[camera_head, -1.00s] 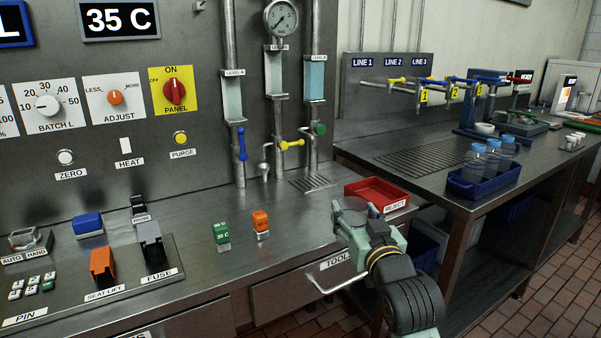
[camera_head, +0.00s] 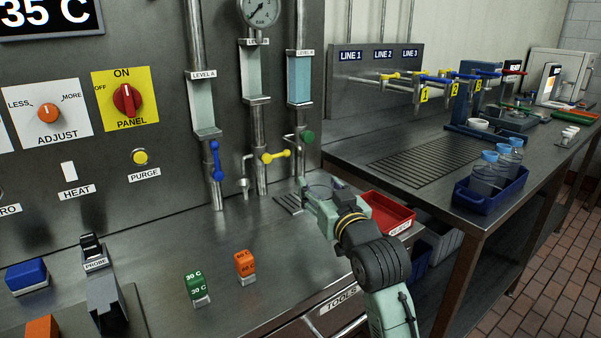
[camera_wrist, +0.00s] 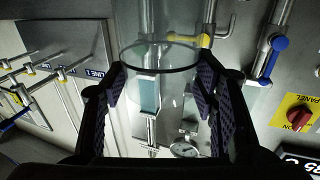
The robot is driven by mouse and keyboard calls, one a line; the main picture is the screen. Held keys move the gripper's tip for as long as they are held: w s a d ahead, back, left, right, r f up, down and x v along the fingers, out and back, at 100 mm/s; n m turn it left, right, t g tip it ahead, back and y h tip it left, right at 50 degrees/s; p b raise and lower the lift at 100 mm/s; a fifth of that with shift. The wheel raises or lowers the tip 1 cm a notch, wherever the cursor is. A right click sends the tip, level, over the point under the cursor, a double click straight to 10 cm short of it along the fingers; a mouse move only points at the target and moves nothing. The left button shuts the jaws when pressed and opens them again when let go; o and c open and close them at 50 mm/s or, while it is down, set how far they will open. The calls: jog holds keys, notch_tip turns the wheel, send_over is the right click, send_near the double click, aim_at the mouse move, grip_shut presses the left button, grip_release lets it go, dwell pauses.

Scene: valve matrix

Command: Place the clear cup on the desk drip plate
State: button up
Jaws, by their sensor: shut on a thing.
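The clear cup (camera_head: 319,186) is see-through and sits in my gripper (camera_head: 322,192), close to the right end of the slotted desk drip plate (camera_head: 287,202). In the wrist view the clear cup (camera_wrist: 160,30) stands between the two dark fingers of my gripper (camera_wrist: 160,85), with its round rim showing. The fingers are shut on its sides. My gripper and the cup cover part of the drip plate's right side. I cannot tell the gap between the cup's bottom and the plate.
Pipes with a blue-handled valve (camera_head: 216,160), a yellow-handled valve (camera_head: 276,156) and a green knob (camera_head: 307,137) stand behind the plate. The red reject tray (camera_head: 388,213) is just right of my gripper. Orange (camera_head: 244,263) and green (camera_head: 195,286) blocks stand on the desk's front left.

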jog(key=p+x, duration=0.4)
jog(key=x, duration=0.9)
jog(key=shift+w, duration=0.25)
jog(key=shift+f, duration=0.5)
jog(key=shift+c, duration=0.4)
jog(key=shift+a+f, duration=0.1)
jog(key=shift+f, duration=0.2)
jog(key=shift+s+f+b, duration=0.1)
jog(key=shift+f+b, duration=0.35)
jog(key=shift+f, duration=0.2)
jog(key=o, duration=1)
jog(key=shift+f, duration=0.1)
